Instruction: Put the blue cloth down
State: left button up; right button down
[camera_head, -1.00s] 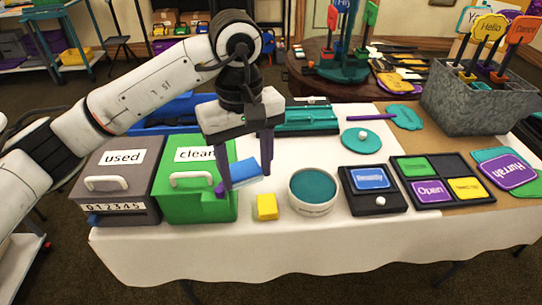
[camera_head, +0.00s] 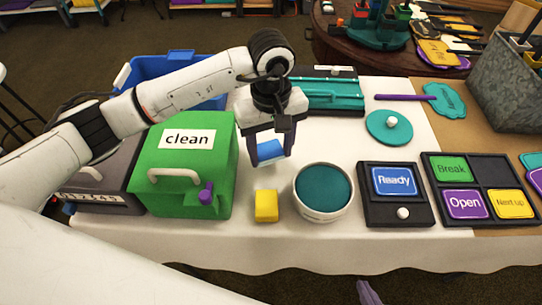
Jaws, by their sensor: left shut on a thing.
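My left gripper (camera_head: 270,158) is shut on the blue cloth (camera_head: 270,150), a small blue piece between its dark purple fingers. It is to the right of the green "clean" box (camera_head: 165,178) and behind the yellow block (camera_head: 266,205). The cloth appears just above the white tabletop; whether it touches is hard to tell. One purple finger of what looks like my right gripper (camera_head: 368,292) shows at the bottom edge, in front of the table; its jaw state is hidden.
A round teal-topped tub (camera_head: 323,188) stands right of the yellow block. A black tray with a "Ready" card (camera_head: 394,181) is further right. A teal lid (camera_head: 389,128) and a teal case (camera_head: 330,95) lie behind. White cloth between lid and tub is clear.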

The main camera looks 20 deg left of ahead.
aim_at(271, 154)
pick_arm(q)
notch_tip(271, 154, down, 3)
jog(key=shift+r, duration=0.2)
jog(key=shift+f, duration=0.3)
jog(key=shift+f, duration=0.1)
jog(key=shift+f, duration=0.15)
jog(key=o, duration=1)
jog(key=shift+r, duration=0.2)
